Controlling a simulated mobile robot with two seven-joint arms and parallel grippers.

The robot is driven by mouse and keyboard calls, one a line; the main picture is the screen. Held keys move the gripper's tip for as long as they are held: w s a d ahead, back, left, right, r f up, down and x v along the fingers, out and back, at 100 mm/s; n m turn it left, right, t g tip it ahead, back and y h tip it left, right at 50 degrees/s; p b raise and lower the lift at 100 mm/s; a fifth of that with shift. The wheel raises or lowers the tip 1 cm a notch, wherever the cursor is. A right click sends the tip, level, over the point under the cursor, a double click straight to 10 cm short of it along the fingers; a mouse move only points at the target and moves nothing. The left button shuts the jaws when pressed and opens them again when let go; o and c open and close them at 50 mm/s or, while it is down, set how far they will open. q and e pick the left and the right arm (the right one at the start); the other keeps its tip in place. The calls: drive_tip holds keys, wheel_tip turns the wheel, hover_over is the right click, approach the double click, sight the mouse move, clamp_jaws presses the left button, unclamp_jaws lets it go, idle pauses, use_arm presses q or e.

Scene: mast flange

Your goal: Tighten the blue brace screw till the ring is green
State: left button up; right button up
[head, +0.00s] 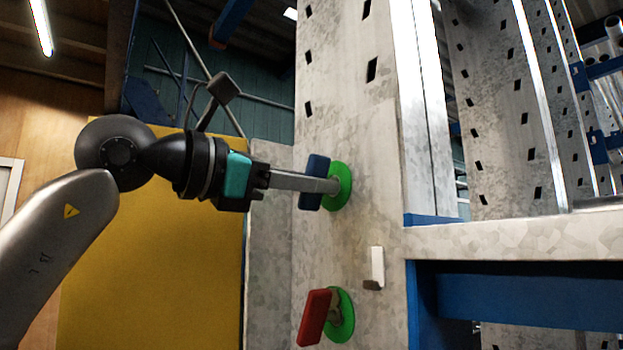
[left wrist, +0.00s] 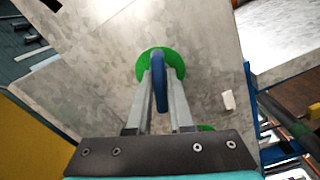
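The blue brace screw (head: 314,183) has a flat blue handle and sits in a green ring (head: 341,186) on the upright galvanised post. My left gripper (head: 335,185) reaches it from the left, with its fingers level. In the left wrist view the blue handle (left wrist: 159,85) stands edge-on between the two fingers, which lie close along both its sides and look shut on it. The green ring (left wrist: 175,60) shows behind the fingertips. The screw's shaft is hidden. My right gripper is in neither view.
A red-handled screw (head: 314,317) with its own green ring (head: 342,315) is lower on the same post. A small white hook (head: 375,268) sticks out to the right. A yellow panel (head: 150,270) stands behind my arm, and a horizontal beam (head: 510,238) runs off to the right.

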use_arm(q)
drive_tip(key=o, duration=0.4)
drive_tip(key=shift+a, duration=0.1)
drive_tip(key=shift+b+v, duration=0.8)
drive_tip(key=shift+v, duration=1.65)
